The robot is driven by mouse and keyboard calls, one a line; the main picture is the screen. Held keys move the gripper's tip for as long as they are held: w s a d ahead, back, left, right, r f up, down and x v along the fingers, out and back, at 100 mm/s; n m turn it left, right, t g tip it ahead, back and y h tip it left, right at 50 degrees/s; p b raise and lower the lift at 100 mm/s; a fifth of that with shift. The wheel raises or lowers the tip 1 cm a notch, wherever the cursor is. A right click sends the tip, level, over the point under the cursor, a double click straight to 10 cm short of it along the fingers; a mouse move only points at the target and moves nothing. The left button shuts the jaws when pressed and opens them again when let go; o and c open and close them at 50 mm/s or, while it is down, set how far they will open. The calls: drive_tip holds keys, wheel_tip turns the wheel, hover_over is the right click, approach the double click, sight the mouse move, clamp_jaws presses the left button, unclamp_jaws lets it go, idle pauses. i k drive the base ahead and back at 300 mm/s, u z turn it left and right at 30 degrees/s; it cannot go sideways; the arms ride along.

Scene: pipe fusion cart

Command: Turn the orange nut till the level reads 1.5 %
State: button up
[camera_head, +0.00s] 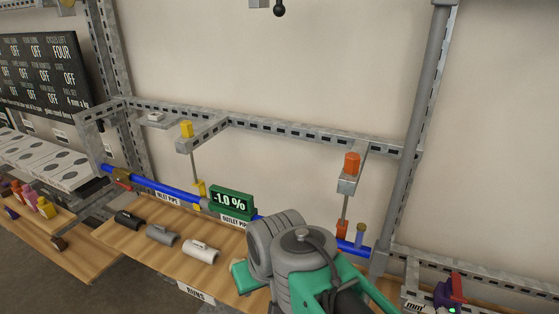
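The orange nut (352,163) sits on top of a metal bracket right of centre. A thin rod runs down from it to an orange clamp (342,229) at the blue pipe (172,190). The green level (231,203) stands over the pipe near the middle and reads -1.0 %. My own arm, grey and green, fills the lower middle and hides part of the pipe right of the level. No gripper fingers show, and nothing of my arm touches the nut in this view.
A yellow nut (187,129) sits on a similar bracket at left. A wooden shelf (130,238) holds dark, grey and white pipe pieces. A grey upright post (425,90) stands right of the orange nut. A purple and red device (449,291) is at lower right.

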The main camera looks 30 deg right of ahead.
sight(352, 162)
drive_tip(key=u, duration=0.3)
drive_tip(key=i, duration=1)
